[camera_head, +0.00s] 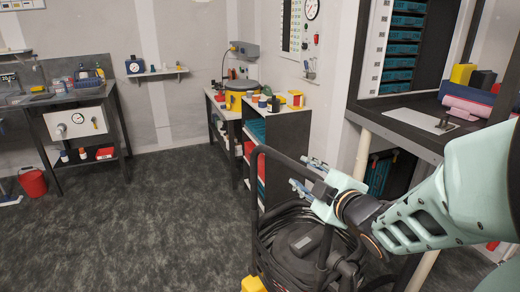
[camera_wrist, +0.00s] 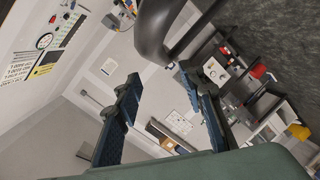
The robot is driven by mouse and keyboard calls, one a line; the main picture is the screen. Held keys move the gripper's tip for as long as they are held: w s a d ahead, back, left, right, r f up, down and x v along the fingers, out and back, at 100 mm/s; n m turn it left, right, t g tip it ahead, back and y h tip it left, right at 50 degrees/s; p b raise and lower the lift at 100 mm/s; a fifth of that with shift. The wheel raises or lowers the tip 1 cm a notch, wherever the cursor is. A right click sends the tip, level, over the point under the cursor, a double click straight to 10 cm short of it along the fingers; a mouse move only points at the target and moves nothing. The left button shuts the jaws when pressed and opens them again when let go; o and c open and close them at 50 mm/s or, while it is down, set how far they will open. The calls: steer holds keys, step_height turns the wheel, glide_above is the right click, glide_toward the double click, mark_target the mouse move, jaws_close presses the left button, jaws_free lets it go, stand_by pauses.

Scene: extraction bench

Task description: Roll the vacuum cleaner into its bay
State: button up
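The vacuum cleaner (camera_head: 305,243) stands at the bottom centre-right of the head view. It has a dark body, a coiled black hose, a tall black tube handle (camera_head: 256,185) and a yellow part at its lower left. My gripper (camera_head: 303,174) is at the top of the handle, with its fingers pointing left. In the wrist view my gripper (camera_wrist: 160,76) has its two fingers wide apart, with nothing clamped. The curved black handle (camera_wrist: 152,32) shows just beyond the fingertips; contact cannot be told. My arm hides part of the right side. I cannot make out the bay for certain.
A workbench (camera_head: 402,128) with rolls and boxes stands at the right, close behind my arm. A dark shelf unit (camera_head: 287,128) stands just behind the vacuum. The carpet (camera_head: 150,220) at left is clear.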

mark_target(291, 165)
steer(key=b+x, duration=0.1)
steer(key=x, duration=0.9)
steer(key=shift+w+a, duration=0.1)
steer(key=shift+w, duration=0.15)
steer(key=shift+c, duration=0.7)
jaws_close()
